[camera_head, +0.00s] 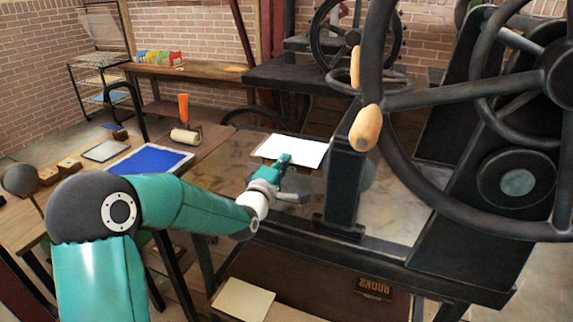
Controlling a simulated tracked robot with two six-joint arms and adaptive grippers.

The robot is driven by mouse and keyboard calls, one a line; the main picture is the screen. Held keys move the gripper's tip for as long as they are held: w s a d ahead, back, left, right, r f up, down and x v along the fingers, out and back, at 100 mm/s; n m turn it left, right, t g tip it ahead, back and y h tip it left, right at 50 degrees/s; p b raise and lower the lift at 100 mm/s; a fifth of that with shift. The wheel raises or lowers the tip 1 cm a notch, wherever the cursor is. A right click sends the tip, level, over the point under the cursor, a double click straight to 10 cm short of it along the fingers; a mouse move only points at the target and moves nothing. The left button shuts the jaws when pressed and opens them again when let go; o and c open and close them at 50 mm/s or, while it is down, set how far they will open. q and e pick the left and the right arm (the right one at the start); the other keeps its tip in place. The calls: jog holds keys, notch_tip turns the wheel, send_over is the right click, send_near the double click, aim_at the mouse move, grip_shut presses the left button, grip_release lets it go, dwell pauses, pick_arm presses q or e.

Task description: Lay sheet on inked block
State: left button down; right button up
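A white sheet (300,150) lies flat over the press bed, left of the black press upright. A brown edge shows under its near side; whether this is the inked block I cannot tell, and no inked face is visible. My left gripper (297,177) is at the sheet's near edge, its fingers spread apart. One finger overlaps the sheet in the picture; whether it touches the sheet I cannot tell. The other finger is lower, over the bed. My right gripper is not in view.
The large press handwheel (395,100) with wooden handles and the black upright (343,185) stand close on the right. A blue slab (150,160) and a roller (184,136) are on the left table. A cream sheet (243,299) lies below the bed.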

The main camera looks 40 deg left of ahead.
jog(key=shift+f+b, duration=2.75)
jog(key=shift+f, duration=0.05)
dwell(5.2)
